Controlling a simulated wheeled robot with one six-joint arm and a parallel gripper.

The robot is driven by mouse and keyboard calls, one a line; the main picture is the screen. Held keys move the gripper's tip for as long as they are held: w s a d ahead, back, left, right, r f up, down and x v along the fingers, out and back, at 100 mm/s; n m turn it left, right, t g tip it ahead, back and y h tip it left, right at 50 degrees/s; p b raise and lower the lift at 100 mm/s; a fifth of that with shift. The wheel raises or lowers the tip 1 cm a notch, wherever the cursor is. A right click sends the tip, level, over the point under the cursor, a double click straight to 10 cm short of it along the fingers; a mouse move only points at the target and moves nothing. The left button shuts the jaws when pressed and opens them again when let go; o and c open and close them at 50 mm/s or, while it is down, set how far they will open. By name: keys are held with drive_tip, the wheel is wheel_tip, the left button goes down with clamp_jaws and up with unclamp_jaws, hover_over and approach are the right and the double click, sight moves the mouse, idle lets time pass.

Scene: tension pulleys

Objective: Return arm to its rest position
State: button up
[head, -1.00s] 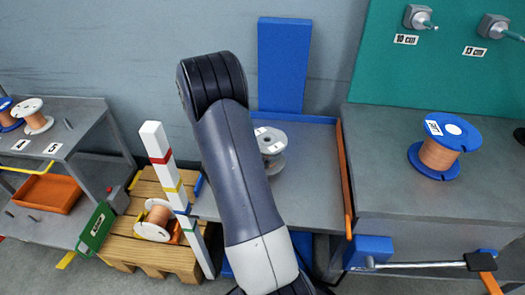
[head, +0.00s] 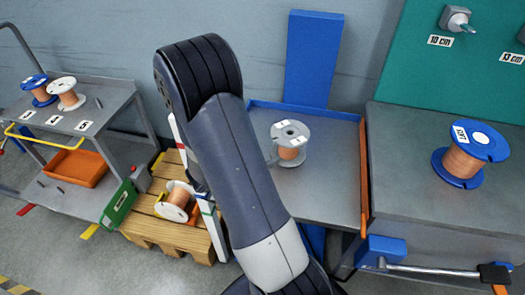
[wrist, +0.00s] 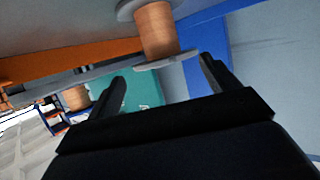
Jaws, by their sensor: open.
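My arm (head: 235,150) rises through the middle of the head view, bent at a dark joint near the top. My gripper is hidden in the head view. In the wrist view my gripper (wrist: 163,75) is open, with its two dark fingers apart and nothing between them. A copper-wound spool with grey-white flanges (wrist: 155,30) shows beyond the fingertips, apart from them. In the head view a spool with light grey flanges (head: 290,140) stands on the grey table with blue edging (head: 325,190), just right of my arm.
A blue-flanged spool (head: 465,155) stands on the grey bench (head: 410,140) at right, below a teal panel with pegs (head: 400,60). A wooden pallet (head: 170,235) holds a spool (head: 177,205) beside a striped post partly behind my arm. A grey cart (head: 100,110) is at left.

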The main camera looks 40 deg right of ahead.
sight(285, 143)
drive_tip(key=b+x, duration=0.2)
drive_tip(key=x, duration=1)
drive_tip(key=shift+s, duration=0.1)
drive_tip(key=shift+f, duration=0.2)
drive_tip(key=shift+r, duration=0.2)
